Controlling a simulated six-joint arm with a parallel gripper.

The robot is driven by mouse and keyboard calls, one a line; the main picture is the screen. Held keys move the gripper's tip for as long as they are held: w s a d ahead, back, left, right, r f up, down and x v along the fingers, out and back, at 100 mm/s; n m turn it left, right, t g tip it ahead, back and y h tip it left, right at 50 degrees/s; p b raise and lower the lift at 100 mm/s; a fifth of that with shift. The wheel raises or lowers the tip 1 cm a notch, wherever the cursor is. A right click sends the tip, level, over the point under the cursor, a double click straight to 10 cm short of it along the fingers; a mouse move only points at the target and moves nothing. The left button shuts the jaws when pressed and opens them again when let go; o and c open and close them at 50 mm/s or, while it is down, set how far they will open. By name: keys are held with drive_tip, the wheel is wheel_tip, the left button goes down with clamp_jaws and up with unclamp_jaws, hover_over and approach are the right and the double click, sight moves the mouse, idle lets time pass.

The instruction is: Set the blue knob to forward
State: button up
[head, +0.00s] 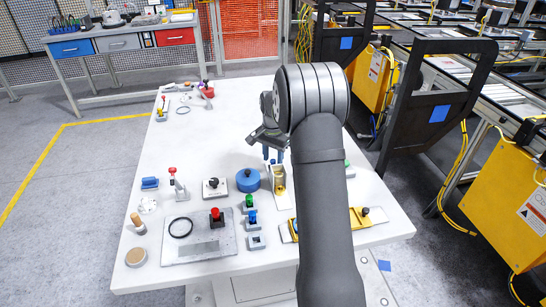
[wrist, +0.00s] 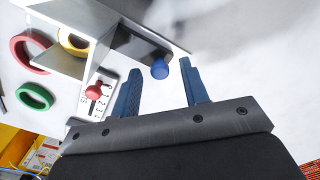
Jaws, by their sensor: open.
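The blue knob (wrist: 160,68) shows in the wrist view at the end of a dark slot or bar in a pale metal housing (wrist: 95,30). My gripper (wrist: 161,73) is open, with one blue finger to each side of the knob in the picture. I cannot tell whether the fingers are level with the knob or still above it; no contact shows. In the head view my gripper (head: 273,155) points down over the middle of the table, above a brass-coloured box (head: 279,184). The knob cannot be told apart from the blue fingers there.
A red knob (wrist: 95,92) on a numbered scale sits beside the left finger, with red, yellow and green rings beyond. A blue round container (head: 248,181), small coloured-knob blocks and a grey plate (head: 205,247) stand left of my arm. My arm hides part of the table.

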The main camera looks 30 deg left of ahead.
sight(275, 162)
clamp_jaws()
drive_tip(key=shift+s+d, duration=1.1)
unclamp_jaws()
wheel_tip(275, 162, up, 8)
idle(0.3)
drive_tip(key=shift+f, duration=0.1)
